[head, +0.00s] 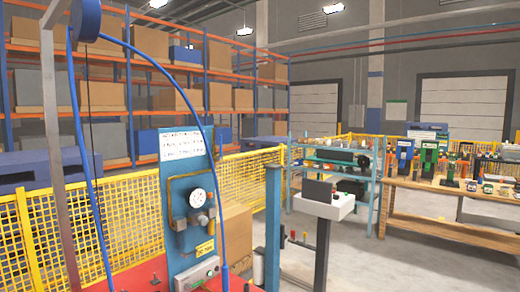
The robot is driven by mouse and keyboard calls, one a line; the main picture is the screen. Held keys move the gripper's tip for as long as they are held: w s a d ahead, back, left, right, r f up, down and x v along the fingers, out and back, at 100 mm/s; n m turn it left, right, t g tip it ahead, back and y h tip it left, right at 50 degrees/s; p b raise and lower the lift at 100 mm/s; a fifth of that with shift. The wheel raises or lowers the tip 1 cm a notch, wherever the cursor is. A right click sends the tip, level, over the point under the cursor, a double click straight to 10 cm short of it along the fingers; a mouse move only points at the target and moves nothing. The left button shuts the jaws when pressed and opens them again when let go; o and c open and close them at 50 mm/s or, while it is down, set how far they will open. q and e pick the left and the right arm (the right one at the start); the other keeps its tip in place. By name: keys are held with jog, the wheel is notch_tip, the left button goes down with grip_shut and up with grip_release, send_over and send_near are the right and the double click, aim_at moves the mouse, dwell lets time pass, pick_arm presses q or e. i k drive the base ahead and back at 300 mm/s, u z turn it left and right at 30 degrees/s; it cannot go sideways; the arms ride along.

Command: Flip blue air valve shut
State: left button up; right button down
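A blue upright panel (176,165) stands at the lower left in the head view, with a white lettered sign near its top. A round white pressure gauge (198,197) and brass-coloured fittings (180,224) are mounted on it. A blue hose (217,165) arcs down in front of the panel from a blue reel at the top left. A grey control box (197,274) sits at the panel's foot. I cannot make out a distinct blue valve handle or its position. Neither of my grippers is in view.
A red surface (148,275) lies around the panel's foot. Yellow mesh fencing (135,220) runs behind it, with a carton (235,232) beside the panel. A blue post (273,225) and a screen stand (322,205) stand to the right. A wooden workbench (440,198) is farther right, with open floor before it.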

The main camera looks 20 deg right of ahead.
aim_at(219, 158)
jog(key=z, duration=0.85)
jog(key=k, duration=1.1)
jog(key=z, duration=0.85)
jog(key=i, duration=2.4)
jog(key=u, duration=1.7)
jog(key=i, duration=0.9)
jog(key=u, duration=0.9)
